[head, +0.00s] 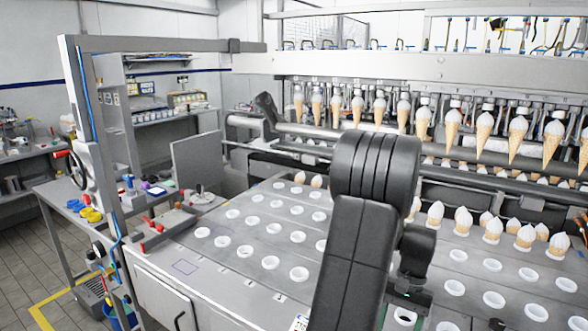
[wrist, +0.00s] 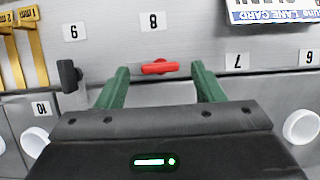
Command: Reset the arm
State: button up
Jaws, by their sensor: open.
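My gripper (wrist: 160,72) has two green fingers that are spread apart and hold nothing. In the wrist view a small red handle (wrist: 158,67) lies between the fingertips, with gaps to both sides; I cannot tell how far it is in depth. The metal panel around it carries number labels. In the head view my black arm rises from the bottom centre and bends down over the tray deck at the right. My gripper there is mostly hidden by the arm and cut off by the lower edge.
A steel deck (head: 185,265) with rows of white rings extends left. Cones (head: 452,130) hang in a row behind my arm, and more stand in the deck at the right. A grey post (head: 95,150) stands left. Yellow strips (wrist: 33,45) lie left in the wrist view.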

jog(key=shift+x, duration=0.95)
jog(key=shift+w+n, duration=0.1)
jog(key=shift+n, duration=0.6)
jog(key=n+h+b, duration=0.1)
jog(key=n, duration=0.2)
jog(key=n+h+b, duration=0.1)
jog(key=n, duration=0.1)
jog(key=shift+a+n+g+h, duration=0.15)
jog(key=shift+n+g+h, duration=0.15)
jog(key=shift+n+h, duration=0.1)
jog(key=n+h+b, duration=0.1)
jog(key=n, duration=0.2)
jog(key=shift+a, duration=0.1)
jog(key=n+b, duration=0.1)
jog(key=n, duration=0.1)
jog(key=n+t+h+b, duration=0.1)
jog(key=n, duration=0.1)
jog(key=shift+a+h+b, duration=0.1)
jog(key=shift+h+b, duration=0.2)
jog(key=n+t+b, duration=0.1)
jog(key=n, duration=0.2)
jog(key=shift+r+n+h, duration=0.1)
jog(key=shift+n+h, duration=0.2)
jog(key=shift+b, duration=0.3)
jog(key=shift+a+r, duration=0.1)
jog(key=shift+r, duration=0.05)
